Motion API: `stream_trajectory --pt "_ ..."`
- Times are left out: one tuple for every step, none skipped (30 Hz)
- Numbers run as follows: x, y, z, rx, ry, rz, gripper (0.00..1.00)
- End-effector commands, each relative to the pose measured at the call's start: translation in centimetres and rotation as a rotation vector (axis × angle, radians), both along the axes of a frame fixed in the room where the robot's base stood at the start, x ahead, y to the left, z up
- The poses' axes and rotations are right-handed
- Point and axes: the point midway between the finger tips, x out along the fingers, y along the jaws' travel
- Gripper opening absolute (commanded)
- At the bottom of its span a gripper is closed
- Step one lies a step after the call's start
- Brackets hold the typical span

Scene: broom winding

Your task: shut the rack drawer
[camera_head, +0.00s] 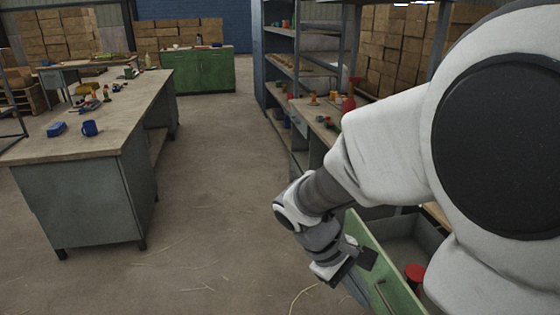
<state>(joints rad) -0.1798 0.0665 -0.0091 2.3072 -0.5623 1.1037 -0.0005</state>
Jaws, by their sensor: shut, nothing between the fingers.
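The rack drawer stands open at the lower right; its green front (378,262) has a thin bar handle (386,298). Its grey inside shows behind the front, with a red-topped item (414,272) in it. My gripper (368,258) is shut and empty at the left end of the drawer front, near its top edge. I cannot tell whether it touches the front. My white arm hides much of the drawer's right side and the rack behind it.
A shelf rack (283,70) and a bench with a red bottle (348,103) stand beyond my arm. A green cabinet (203,72) is at the back. The floor between is clear.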

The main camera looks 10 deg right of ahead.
Motion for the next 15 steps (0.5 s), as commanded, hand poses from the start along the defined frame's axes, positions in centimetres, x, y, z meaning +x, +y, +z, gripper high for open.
stream_trajectory --pt "0.4 -0.3 -2.0 -0.042 0.058 0.036 0.0" --pt "0.7 -0.5 -2.7 -0.069 0.087 0.059 0.0" --pt "1.1 -0.7 -3.8 -0.103 0.127 0.089 0.0" --pt "1.4 -0.9 -4.5 -0.13 0.156 0.113 0.0" --pt "1.7 -1.1 -5.3 -0.156 0.184 0.137 0.0" --pt "2.1 -1.3 -6.4 -0.189 0.221 0.17 0.0" --pt "2.4 -1.5 -7.2 -0.216 0.25 0.194 0.0" --pt "2.7 -1.6 -8.0 -0.241 0.277 0.218 0.0" --pt "3.1 -1.8 -9.1 -0.274 0.314 0.253 0.0" --pt "3.4 -1.9 -9.9 -0.3 0.341 0.278 0.0" --pt "3.7 -2.0 -10.8 -0.327 0.368 0.305 0.0" --pt "4.1 -2.1 -12.0 -0.36 0.403 0.341 0.0" --pt "4.4 -2.2 -12.9 -0.385 0.43 0.369 0.0" --pt "4.7 -2.3 -13.7 -0.411 0.455 0.396 0.0" --pt "5.1 -2.4 -15.0 -0.443 0.488 0.432 0.0"
